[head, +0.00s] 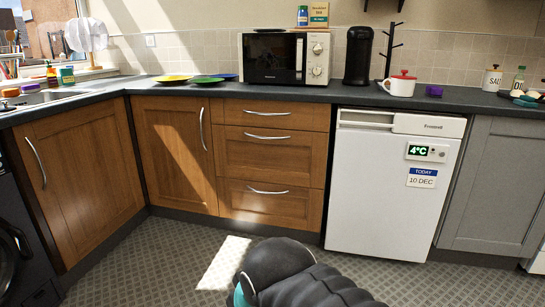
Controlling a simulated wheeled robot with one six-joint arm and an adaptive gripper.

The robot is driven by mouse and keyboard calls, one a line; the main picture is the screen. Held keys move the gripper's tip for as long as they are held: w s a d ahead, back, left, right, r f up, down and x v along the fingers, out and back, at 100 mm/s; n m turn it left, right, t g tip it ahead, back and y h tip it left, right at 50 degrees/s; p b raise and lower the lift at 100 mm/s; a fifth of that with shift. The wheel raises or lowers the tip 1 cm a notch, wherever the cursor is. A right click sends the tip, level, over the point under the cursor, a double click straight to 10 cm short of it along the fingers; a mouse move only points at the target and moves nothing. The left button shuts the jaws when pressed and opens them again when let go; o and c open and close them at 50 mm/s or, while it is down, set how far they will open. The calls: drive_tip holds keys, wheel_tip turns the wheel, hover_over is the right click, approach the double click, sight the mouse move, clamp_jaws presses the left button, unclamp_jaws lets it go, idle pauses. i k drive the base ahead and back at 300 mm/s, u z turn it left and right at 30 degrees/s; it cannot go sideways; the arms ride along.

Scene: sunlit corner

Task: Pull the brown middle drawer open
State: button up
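The brown middle drawer (269,158) is in the wooden drawer stack at the centre of the head view. It looks shut, with its front flush with the drawers above and below. Its curved metal handle (267,138) runs across its upper part. The top drawer (290,121) and bottom drawer (290,208) have similar handles and also look shut. A dark, rounded part of my arm shows at the bottom centre, low in front of the stack. My gripper is not in view.
A brown cupboard door (175,165) stands left of the drawers, and a white fridge (385,205) stands right of them. A dark worktop (215,90) runs above, carrying plates and a microwave (275,58). The tiled floor (165,265) before the drawers is clear.

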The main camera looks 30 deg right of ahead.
sight(288, 157)
drive_tip(key=z, duration=0.4)
drive_tip(key=i, duration=0.85)
drive_tip(key=u, duration=0.05)
